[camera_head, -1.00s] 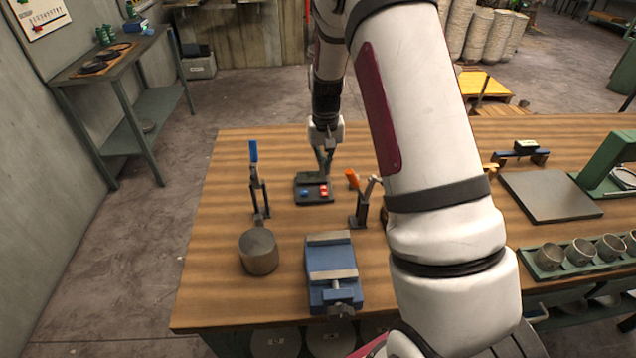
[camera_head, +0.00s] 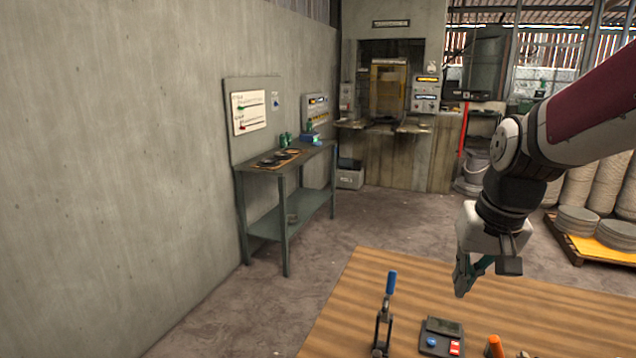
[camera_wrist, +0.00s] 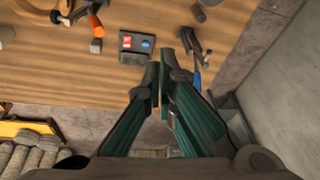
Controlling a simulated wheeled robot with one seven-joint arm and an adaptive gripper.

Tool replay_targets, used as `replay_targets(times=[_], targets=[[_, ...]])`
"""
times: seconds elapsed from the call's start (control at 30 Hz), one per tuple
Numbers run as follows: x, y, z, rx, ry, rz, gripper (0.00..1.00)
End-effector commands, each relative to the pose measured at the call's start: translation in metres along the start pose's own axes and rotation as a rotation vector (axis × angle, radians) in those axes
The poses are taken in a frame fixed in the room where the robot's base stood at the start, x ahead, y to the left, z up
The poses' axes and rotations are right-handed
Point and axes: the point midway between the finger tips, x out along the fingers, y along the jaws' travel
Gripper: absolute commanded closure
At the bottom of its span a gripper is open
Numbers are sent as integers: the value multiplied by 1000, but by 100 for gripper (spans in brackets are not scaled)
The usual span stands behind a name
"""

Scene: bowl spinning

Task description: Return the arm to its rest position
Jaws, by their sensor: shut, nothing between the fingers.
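My gripper (camera_head: 463,281) hangs above the far edge of the wooden table in the head view. It is shut and empty, with its dark green fingers together. In the wrist view, my gripper (camera_wrist: 161,75) points over the table edge, apart from anything on it. My arm (camera_head: 575,120) comes in from the right side of the head view.
A control box with red and blue buttons (camera_head: 441,337) lies on the wooden table (camera_head: 345,315). A blue-handled clamp (camera_head: 385,315) and an orange-handled clamp (camera_head: 495,346) flank it. A green side table (camera_head: 283,165) stands along the left wall. Floor between is clear.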

Motion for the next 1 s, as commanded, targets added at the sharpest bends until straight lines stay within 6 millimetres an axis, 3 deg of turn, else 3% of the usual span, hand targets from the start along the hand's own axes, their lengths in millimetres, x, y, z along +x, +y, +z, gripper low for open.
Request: replay_targets(times=[0.03,0.2,0.4,0.53,0.73,1.0], targets=[[-15,-5,12,-18,25,-5,100],[-52,-15,55,-78,90,-12,100],[-81,-20,108,-144,166,-10,100],[-89,-20,136,-176,205,-6,100],[-92,-19,156,-201,236,2,100],[-93,-19,159,-203,238,2,100]])
